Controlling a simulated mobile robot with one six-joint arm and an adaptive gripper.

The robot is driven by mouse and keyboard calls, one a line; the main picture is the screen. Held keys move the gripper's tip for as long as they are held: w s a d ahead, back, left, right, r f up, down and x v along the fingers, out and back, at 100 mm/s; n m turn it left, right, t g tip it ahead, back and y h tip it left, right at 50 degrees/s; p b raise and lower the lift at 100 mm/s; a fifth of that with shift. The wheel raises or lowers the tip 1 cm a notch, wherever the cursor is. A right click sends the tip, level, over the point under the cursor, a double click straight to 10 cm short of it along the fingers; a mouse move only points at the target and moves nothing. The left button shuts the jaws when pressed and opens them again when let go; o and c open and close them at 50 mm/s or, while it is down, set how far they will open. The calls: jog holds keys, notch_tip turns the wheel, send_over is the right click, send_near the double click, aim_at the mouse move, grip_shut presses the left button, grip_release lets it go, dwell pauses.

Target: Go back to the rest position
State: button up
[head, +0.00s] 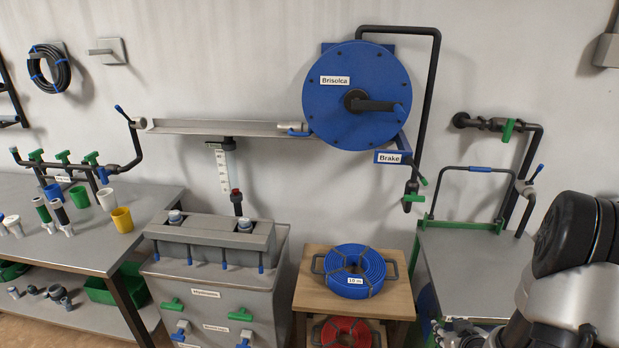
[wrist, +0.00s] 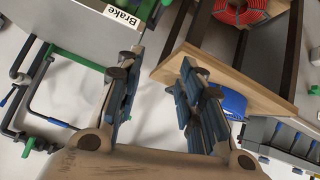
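My arm (head: 565,245) reaches in from the lower right of the head view, over the right-hand grey cabinet. My gripper (wrist: 158,85) shows in the wrist view with its two fingers wide apart and nothing between them. Its fingertips are hard to make out in the head view, at the bottom edge. In the wrist view the wooden stand (wrist: 165,70) lies beyond the fingers, and the right finger partly hides the blue hose coil (wrist: 235,103).
The grey cabinet (head: 470,262) has a pipe frame with green clamps at its back. The wooden stand (head: 312,292) carries the blue coil (head: 352,270), with a red coil (head: 345,332) below. The blue reel (head: 330,100) hangs on the wall. A bench (head: 60,245) with cups stands left.

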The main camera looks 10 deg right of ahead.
jog(key=s+a+r+g, duration=0.1)
jog(key=a+r, duration=0.6)
jog(key=r, duration=0.3)
jog(key=s+a+r+g, duration=0.2)
jog(key=a+r, duration=0.5)
jog(key=r, duration=0.2)
jog(key=s+a+r+y, duration=0.1)
jog(key=s+a+r, duration=0.2)
jog(key=s+a, duration=0.4)
jog(key=s+a+r+g+y, duration=0.1)
jog(key=s+a+r+y, duration=0.1)
jog(key=s+a+r, duration=0.2)
jog(key=s+a, duration=0.3)
jog(key=s, duration=0.2)
jog(key=shift+s+a+r+n+g, duration=0.25)
jog(key=shift+s+n+g, duration=0.05)
jog(key=shift+s, duration=0.1)
